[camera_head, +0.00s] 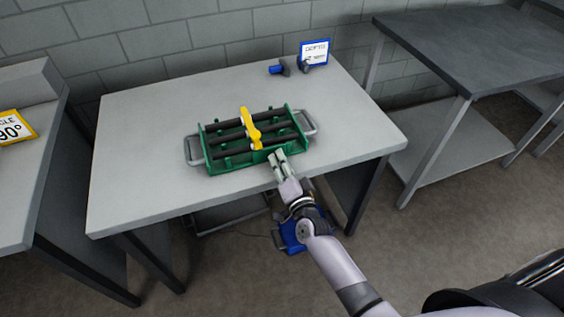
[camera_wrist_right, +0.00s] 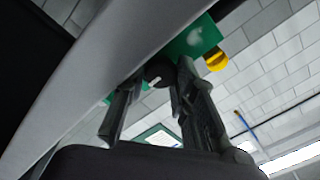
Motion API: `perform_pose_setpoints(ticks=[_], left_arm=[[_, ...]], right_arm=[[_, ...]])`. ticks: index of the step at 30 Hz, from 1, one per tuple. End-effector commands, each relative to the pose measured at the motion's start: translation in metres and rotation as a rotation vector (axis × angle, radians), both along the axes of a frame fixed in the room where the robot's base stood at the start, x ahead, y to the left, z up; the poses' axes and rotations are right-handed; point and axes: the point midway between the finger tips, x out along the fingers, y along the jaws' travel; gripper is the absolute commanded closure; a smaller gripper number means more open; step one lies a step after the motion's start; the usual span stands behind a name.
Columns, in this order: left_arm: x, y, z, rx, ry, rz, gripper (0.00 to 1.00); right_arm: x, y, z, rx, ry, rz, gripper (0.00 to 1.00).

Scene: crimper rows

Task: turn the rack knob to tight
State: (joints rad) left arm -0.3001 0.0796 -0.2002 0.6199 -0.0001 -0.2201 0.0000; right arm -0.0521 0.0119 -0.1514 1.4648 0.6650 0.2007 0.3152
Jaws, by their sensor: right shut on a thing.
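The green rack (camera_head: 212,163) sits on the grey table, with several black bars across it and a yellow piece (camera_head: 250,128) standing over them. My right gripper (camera_head: 277,158) is at the rack's front wall, right of its middle. In the right wrist view, the dark round knob (camera_wrist_right: 160,73) with a small pale mark lies between the fingers, which are shut on it. A green part of the rack (camera_wrist_right: 192,42) and a yellow end (camera_wrist_right: 216,62) show beyond the fingers. The knob is hidden by the gripper in the head view. My left gripper is not in view.
The rack has grey handles at both ends. A blue-framed sign (camera_head: 314,52) and a small blue-and-black tool (camera_head: 280,69) stand at the table's back. A blue object (camera_head: 291,236) is below the front edge. The table's left side (camera_head: 135,150) is clear.

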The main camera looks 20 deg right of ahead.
Motion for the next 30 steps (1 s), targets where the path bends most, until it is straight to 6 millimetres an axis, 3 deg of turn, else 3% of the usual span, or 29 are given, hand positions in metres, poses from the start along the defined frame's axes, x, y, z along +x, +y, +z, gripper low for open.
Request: perform_pose_setpoints(ticks=[2, 3, 12, 26, 30], left_arm=[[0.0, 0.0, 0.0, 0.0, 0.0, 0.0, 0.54], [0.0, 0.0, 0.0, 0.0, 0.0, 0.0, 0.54], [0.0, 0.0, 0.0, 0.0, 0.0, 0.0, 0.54], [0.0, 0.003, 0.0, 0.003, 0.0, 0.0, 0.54], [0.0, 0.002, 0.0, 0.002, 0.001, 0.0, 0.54]], right_arm=[[0.0, 0.0, 0.0, 0.001, 0.001, 0.001, 1.0], [0.0, 0.0, 0.0, 0.001, 0.0, 0.0, 0.74], [0.0, 0.0, -0.001, -0.001, 0.002, 0.0, 0.55], [-0.002, -0.001, -0.005, -0.002, 0.011, 0.0, 0.55], [-0.012, -0.001, -0.007, -0.002, 0.014, 0.0, 0.55]])
